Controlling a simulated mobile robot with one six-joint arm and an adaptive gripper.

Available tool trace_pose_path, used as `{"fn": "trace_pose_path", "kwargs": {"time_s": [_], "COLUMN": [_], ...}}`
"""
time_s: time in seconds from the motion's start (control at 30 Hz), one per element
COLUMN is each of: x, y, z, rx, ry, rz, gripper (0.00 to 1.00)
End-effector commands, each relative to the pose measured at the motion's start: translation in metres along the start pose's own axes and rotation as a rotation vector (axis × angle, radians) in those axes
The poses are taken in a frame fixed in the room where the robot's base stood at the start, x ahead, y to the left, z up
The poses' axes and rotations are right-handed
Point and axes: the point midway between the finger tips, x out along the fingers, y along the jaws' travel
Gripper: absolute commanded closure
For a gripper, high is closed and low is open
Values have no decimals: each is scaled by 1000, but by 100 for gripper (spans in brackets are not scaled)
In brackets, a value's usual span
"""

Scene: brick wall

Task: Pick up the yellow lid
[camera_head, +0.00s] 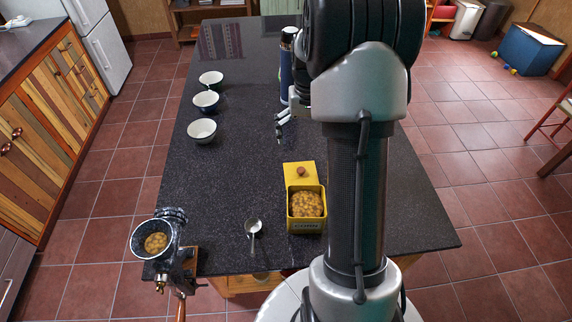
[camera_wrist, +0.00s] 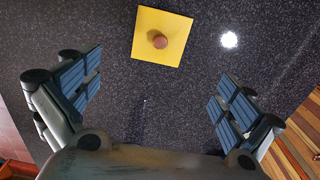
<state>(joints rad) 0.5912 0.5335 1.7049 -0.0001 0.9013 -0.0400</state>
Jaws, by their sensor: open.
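The yellow lid (camera_head: 292,180) is a square plate with a brown round knob. It lies on the dark table just behind the yellow tin (camera_head: 306,227), which is open and full of corn kernels. In the wrist view the lid (camera_wrist: 178,51) is at the top centre, beyond my fingertips. My gripper (camera_head: 280,126) is open and empty above the table, behind the lid and slightly left of it. In the wrist view its two fingers (camera_wrist: 155,88) are spread wide with bare table between them. My arm hides part of the gripper in the head view.
A spoon (camera_head: 253,228) lies left of the tin. A grinder (camera_head: 152,240) with corn in its bowl is clamped at the front left corner. A dark blue bottle (camera_head: 286,70) stands behind my gripper.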

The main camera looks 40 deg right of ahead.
Motion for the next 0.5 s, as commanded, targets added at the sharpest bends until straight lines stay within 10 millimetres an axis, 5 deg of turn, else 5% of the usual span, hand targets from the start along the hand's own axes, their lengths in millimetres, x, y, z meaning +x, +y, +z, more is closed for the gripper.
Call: {"fn": "trace_pose_path", "kwargs": {"time_s": [0.5], "x": [105], "y": [-1], "z": [1], "rx": [-1], "ry": [-4], "rz": [0], "gripper": [0]}}
